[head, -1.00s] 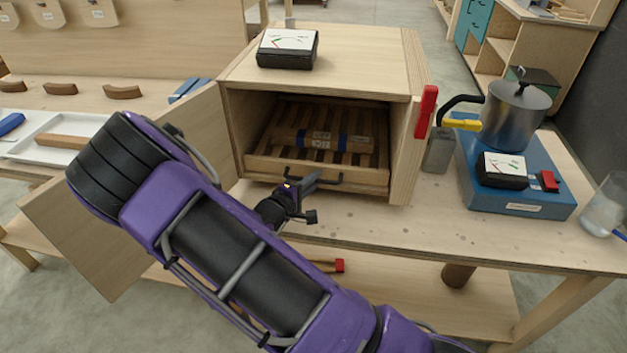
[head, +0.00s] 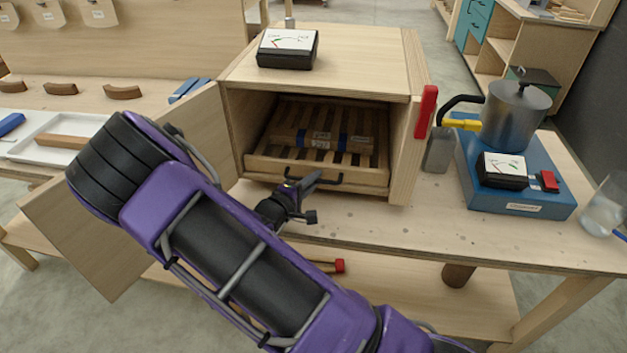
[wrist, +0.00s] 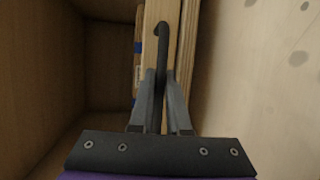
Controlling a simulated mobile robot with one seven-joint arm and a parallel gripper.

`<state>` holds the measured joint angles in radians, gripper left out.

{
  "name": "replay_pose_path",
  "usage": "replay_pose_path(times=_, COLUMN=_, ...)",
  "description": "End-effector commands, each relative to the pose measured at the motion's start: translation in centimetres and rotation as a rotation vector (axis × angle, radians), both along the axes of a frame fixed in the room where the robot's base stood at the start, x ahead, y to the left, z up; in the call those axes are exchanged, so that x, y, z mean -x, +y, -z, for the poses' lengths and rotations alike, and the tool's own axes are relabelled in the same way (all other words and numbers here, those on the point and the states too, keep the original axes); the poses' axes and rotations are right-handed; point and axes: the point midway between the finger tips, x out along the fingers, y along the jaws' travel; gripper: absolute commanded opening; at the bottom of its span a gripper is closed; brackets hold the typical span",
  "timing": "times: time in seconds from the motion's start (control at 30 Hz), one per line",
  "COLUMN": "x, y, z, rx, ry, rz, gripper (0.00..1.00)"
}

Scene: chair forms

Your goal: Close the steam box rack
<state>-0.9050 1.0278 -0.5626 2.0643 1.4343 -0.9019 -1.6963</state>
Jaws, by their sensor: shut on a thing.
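The steam box (head: 318,85) is a plywood box on the bench with its front open. Its slatted wooden rack (head: 262,170) sits low inside, with its front rail near the box's front opening. Wooden pieces with blue bands and labels (head: 322,141) lie on the slats. A dark bar handle (head: 330,179) runs along the rack's front; it also shows in the wrist view (wrist: 161,42). My gripper (head: 313,180) is at the handle's left part, and in the wrist view its fingers (wrist: 161,82) are closed around the bar.
The box's door (head: 130,205) hangs wide open on the left, behind my arm. A red latch (head: 426,112) is on the box's right edge. A metal pot (head: 515,115) stands on a blue base (head: 515,190) at right. A gauge (head: 287,48) sits on top.

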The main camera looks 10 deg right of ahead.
Motion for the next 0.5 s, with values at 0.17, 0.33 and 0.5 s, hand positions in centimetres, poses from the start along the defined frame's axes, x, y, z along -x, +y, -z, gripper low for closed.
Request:
replay_pose_path(times=0.17, x=0.0, y=0.1, z=0.0, rx=0.000, ry=0.000, rz=-0.001, gripper=0.00)
replay_pose_path(times=0.33, x=0.0, y=0.1, z=0.0, rx=0.000, ry=0.000, rz=-0.002, gripper=0.00)
replay_pose_path(times=0.5, x=-1.5, y=-0.5, z=-0.1, rx=-0.001, ry=-0.002, rz=0.000, gripper=0.00)
